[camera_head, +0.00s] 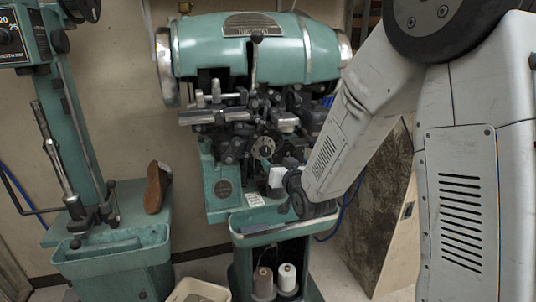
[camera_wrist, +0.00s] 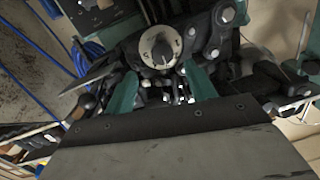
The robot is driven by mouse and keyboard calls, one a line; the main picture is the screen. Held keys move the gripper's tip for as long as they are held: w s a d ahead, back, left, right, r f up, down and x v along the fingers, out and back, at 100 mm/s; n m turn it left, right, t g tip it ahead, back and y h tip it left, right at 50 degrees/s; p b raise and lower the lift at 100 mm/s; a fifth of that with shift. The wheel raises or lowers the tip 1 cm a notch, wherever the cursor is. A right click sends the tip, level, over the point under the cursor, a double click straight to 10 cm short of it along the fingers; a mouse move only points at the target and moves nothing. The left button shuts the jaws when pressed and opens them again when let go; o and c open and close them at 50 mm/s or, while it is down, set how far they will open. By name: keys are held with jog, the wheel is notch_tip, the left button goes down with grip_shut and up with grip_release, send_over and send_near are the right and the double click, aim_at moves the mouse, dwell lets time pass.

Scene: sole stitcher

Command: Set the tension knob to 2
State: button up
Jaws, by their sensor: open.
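The tension knob appears to be the round pale dial (camera_wrist: 160,46) near the top middle of the wrist view, on a dark mount of the stitching machine. It has small dark marks on its face, too small to read, so I cannot tell its setting. In the head view, a small round dial (camera_head: 263,147) shows amid the dark mechanism of the green sole stitcher (camera_head: 245,48). My gripper (camera_wrist: 163,86) is open and empty, a little short of the knob and apart from it. In the head view, my arm's wrist is in front of the machine's right side, with the fingers hardly visible.
Dark metal levers and bolts (camera_wrist: 214,52) crowd around the dial. A green tray (camera_head: 285,223) is below the mechanism, with thread spools (camera_head: 287,278) underneath. A second green machine with a brown shoe (camera_head: 157,187) stands left. Blue cables (camera_wrist: 35,50) hang at left in the wrist view.

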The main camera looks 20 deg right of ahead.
aim_at(266, 152)
jog(key=shift+t, duration=0.4)
jog(key=w, duration=0.8)
jog(key=shift+w+a, duration=0.1)
jog(key=shift+a, duration=0.25)
